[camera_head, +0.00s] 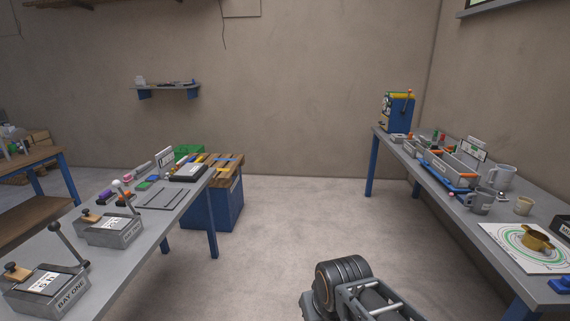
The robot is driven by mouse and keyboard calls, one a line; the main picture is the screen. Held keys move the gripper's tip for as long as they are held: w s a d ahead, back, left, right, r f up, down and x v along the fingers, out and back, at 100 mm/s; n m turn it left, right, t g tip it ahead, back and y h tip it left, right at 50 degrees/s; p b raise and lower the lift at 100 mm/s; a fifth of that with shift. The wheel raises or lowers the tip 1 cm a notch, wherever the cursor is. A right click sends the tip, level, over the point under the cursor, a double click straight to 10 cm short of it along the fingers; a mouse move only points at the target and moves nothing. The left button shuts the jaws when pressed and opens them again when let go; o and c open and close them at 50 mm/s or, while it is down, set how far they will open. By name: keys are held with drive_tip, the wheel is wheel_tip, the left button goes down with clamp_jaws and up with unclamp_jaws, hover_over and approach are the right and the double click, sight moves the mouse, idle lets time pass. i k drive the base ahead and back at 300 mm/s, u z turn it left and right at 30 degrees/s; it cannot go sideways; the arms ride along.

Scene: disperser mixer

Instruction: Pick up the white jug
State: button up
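A whitish jug (503,177) with a handle on its side stands upright on the right-hand workbench, toward the wall side. A darker grey mug or jug (480,203) stands just in front of it, with a small tan cup (523,206) to the right. Part of my arm shows at the bottom centre, over the floor and well apart from the jug. My gripper's fingers cannot be made out in this view.
The right bench (417,163) also holds a grey tray (447,168), a printed mat (497,236) with a brass pot (537,240), and a blue machine (398,110). The left bench (172,217) carries lever boxes. Floor between the benches is clear.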

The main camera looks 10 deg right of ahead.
sight(504, 175)
drive_tip(key=z, duration=0.35)
drive_tip(key=i, duration=2.2)
drive_tip(key=z, duration=1.65)
drive_tip(key=i, duration=1.5)
drive_tip(key=z, duration=0.9)
drive_tip(key=i, duration=0.55)
drive_tip(key=u, duration=0.05)
